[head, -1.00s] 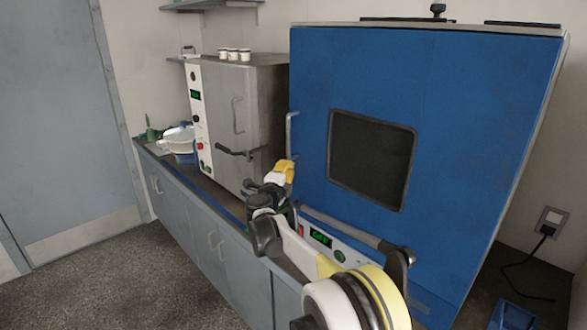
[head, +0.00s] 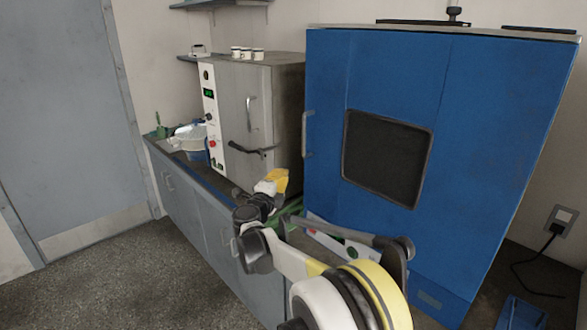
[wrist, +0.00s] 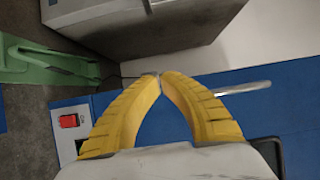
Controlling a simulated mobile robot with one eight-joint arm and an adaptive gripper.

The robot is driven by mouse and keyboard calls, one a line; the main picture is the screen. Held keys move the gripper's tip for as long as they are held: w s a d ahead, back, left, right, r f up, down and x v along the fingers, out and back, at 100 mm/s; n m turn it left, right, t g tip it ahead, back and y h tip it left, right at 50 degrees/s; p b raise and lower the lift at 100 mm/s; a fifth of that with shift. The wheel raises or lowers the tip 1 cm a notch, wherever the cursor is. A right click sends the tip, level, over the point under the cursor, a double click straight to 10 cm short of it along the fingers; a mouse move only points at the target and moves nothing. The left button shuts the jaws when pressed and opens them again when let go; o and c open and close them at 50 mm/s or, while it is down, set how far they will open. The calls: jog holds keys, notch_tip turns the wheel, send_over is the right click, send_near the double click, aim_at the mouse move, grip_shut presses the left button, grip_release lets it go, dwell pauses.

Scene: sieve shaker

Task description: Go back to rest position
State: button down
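My gripper (head: 277,180) is at the end of my arm in the head view, in front of the gap between the grey oven-like cabinet (head: 282,110) and the large blue cabinet (head: 330,70). In the wrist view my gripper (wrist: 158,76) has its two yellow fingers brought together at the tips. Nothing shows held between them. The blue cabinet (wrist: 230,112) lies behind the fingers in the wrist view, and its pale handle (wrist: 240,89) is close to the right finger.
A green object (wrist: 40,68) lies on the counter left of the fingers. A red switch (wrist: 69,121) sits on a pale panel. White jars (head: 247,53) stand on the grey cabinet. A bowl (head: 187,138) sits at the counter's far end. The floor (head: 110,270) at left is clear.

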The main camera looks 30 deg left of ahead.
jog(key=s, duration=0.1)
jog(key=s+a, duration=0.1)
jog(key=s, duration=0.2)
jog(key=shift+a, duration=0.3)
